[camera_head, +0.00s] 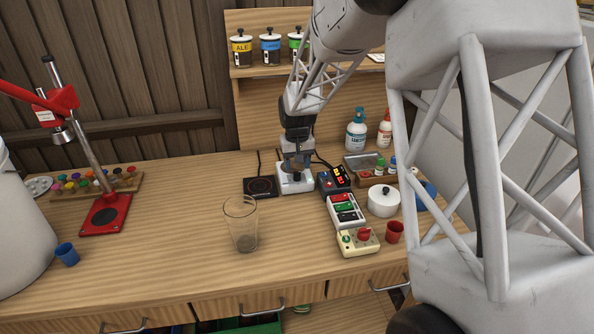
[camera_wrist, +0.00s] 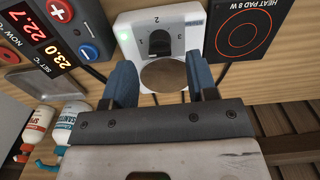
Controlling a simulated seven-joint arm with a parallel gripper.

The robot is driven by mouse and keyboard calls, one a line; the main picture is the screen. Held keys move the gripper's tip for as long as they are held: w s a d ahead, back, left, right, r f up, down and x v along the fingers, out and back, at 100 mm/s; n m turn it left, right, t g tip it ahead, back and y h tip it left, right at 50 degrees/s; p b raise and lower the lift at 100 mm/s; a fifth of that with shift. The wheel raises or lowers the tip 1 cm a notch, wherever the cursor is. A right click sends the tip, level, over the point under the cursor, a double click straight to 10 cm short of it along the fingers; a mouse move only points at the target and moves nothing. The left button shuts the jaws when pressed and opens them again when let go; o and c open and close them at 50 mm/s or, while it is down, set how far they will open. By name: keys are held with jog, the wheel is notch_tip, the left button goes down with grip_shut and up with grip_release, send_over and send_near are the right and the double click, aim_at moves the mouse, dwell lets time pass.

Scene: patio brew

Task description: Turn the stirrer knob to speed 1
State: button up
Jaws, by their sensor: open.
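The stirrer is a small white box (camera_head: 295,184) on the table, below my gripper in the head view. In the wrist view the stirrer's white face (camera_wrist: 128,28) shows a dark knob (camera_wrist: 160,44) with numbers around it; a 2 is readable. Which number the knob points to is too small to tell. A round brownish disc (camera_wrist: 163,76) lies between the knob and my gripper. My gripper (camera_wrist: 162,82) is open, its two blue fingers apart on either side of the disc, with nothing held. In the head view my gripper (camera_head: 297,163) hides part of the stirrer.
A black heat pad (camera_head: 260,187) lies left of the stirrer. A temperature controller (camera_head: 335,180), switch box (camera_head: 346,210) and cream box with a red knob (camera_head: 358,242) stand to the right. A glass (camera_head: 241,223) stands in front.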

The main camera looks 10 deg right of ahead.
aim_at(297, 173)
jog(key=shift+r, duration=2.05)
jog(key=shift+s+r, duration=0.15)
jog(key=shift+s, duration=0.05)
jog(key=s+d+r+t, duration=0.1)
jog(key=s+r, duration=0.4)
jog(key=s, duration=0.6)
jog(key=s+r, duration=0.4)
jog(key=s, duration=0.6)
jog(key=s+d+r+t, duration=0.1)
jog(key=s+r, duration=0.4)
jog(key=s, duration=0.6)
jog(key=s+f, duration=0.1)
jog(key=s, duration=1)
jog(key=shift+s+d+f+m+t, duration=0.2)
jog(key=shift+s+f+m+t, duration=0.1)
jog(key=shift+f, duration=0.1)
